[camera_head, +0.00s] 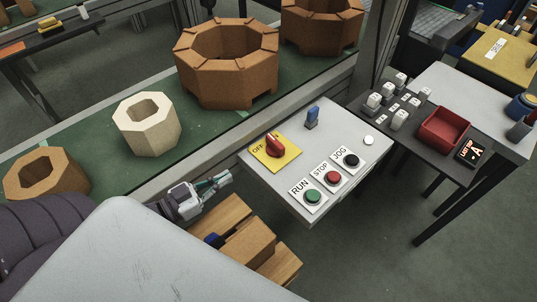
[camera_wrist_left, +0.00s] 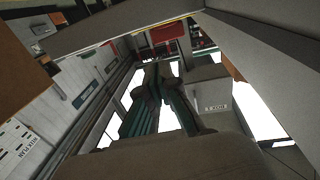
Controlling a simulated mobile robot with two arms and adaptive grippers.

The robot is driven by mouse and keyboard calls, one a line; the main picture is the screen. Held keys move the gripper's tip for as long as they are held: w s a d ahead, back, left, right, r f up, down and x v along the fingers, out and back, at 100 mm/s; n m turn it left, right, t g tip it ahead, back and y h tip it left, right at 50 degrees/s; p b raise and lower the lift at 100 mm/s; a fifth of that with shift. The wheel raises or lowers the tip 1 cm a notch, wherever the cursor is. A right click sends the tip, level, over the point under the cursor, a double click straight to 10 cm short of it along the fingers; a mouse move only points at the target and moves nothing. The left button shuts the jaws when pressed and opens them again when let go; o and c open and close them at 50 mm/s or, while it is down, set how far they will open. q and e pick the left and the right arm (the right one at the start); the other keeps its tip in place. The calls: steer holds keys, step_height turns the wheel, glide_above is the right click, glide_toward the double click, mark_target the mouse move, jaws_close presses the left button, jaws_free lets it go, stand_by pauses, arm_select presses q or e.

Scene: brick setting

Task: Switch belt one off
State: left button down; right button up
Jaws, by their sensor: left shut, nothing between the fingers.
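A grey control panel (camera_head: 312,131) stands beside the belt (camera_head: 105,135). On it, a red rotary knob (camera_head: 274,147) sits on a yellow plate with the word OFF on its left side. Along the front are a green RUN button (camera_head: 313,196), a red STOP button (camera_head: 333,177) and a black JOG button (camera_head: 351,160). My left gripper (camera_head: 227,178) is shut and empty, left of the panel and apart from the buttons. Its fingers also show in the left wrist view (camera_wrist_left: 160,72). My right gripper is not in view.
Several octagonal blocks, such as a cream one (camera_head: 148,124) and a large brown one (camera_head: 228,62), sit on the belt. A wooden crate (camera_head: 247,248) stands below my left gripper.

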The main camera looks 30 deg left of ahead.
mark_target(284, 150)
arm_select(q)
steer(key=x, duration=1.4)
steer(key=shift+p, duration=0.35)
steer(key=shift+d+n+y+p, duration=0.15)
steer(key=shift+n+y+p, duration=0.25)
steer(key=shift+p, duration=0.15)
steer(key=shift+n+t+y+p, duration=0.3)
steer(key=n+y+p, duration=0.1)
steer(key=d+n+y+p, duration=0.1)
steer(key=y+p, duration=0.1)
steer(key=shift+w+r+t, duration=0.1)
steer(key=shift+r+t, duration=0.05)
steer(key=shift+t, duration=0.25)
steer(key=shift+w+d+p, duration=0.25)
steer(key=shift+d+p, duration=0.1)
steer(key=shift+p, duration=0.3)
steer(key=shift+w+d+p, duration=0.3)
steer(key=shift+d+p, duration=0.05)
steer(key=shift+d, duration=0.1)
